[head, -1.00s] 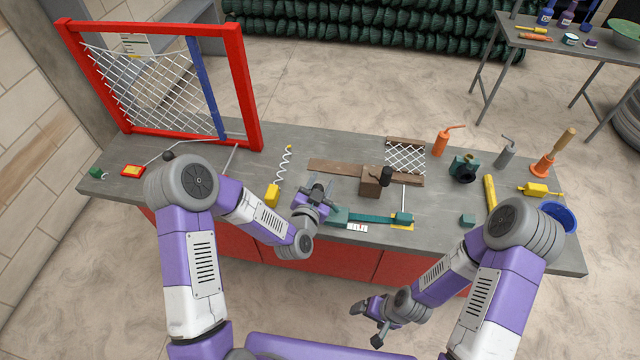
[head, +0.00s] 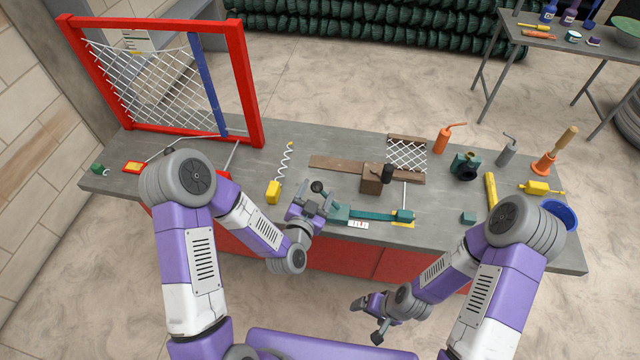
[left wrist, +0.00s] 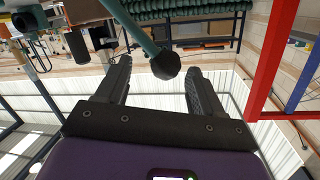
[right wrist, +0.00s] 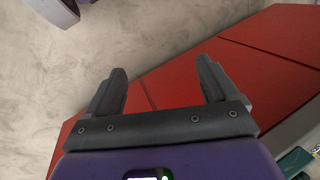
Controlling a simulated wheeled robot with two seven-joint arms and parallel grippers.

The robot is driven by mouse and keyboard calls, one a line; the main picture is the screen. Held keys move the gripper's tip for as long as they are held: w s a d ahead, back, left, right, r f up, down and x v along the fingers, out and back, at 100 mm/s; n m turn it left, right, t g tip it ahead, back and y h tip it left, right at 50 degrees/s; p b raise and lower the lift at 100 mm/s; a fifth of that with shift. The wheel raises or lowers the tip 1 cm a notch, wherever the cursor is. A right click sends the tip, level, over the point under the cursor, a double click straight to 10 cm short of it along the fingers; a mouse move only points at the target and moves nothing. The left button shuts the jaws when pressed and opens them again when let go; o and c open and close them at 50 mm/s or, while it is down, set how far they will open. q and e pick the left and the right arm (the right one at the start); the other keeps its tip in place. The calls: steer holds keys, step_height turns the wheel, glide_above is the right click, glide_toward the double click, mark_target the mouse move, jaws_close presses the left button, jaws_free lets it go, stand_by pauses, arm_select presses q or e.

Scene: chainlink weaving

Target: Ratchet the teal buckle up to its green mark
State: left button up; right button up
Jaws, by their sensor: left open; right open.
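The teal buckle (head: 341,211) sits near the bench's front edge. A teal strap (head: 370,215) runs right from it to a teal block (head: 403,215) at a yellow plate. A lever with a round dark knob (head: 317,186) rises at the buckle's left end. My left gripper (head: 318,200) is open at this lever. In the left wrist view, the teal lever and dark knob (left wrist: 165,64) show between the spread fingers, with gaps on both sides. My right gripper (head: 366,324) is open and empty in front of the bench. I cannot make out the green mark.
A small white scale card (head: 357,225) lies before the strap. A yellow block with a spring (head: 273,192) stands left of the buckle. A brown fixture with a black knob (head: 373,178) stands behind. A red frame with mesh (head: 255,100) is at the left. Bare bench lies between.

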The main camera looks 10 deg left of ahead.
arm_select(q)
steer(key=shift+v, duration=1.45)
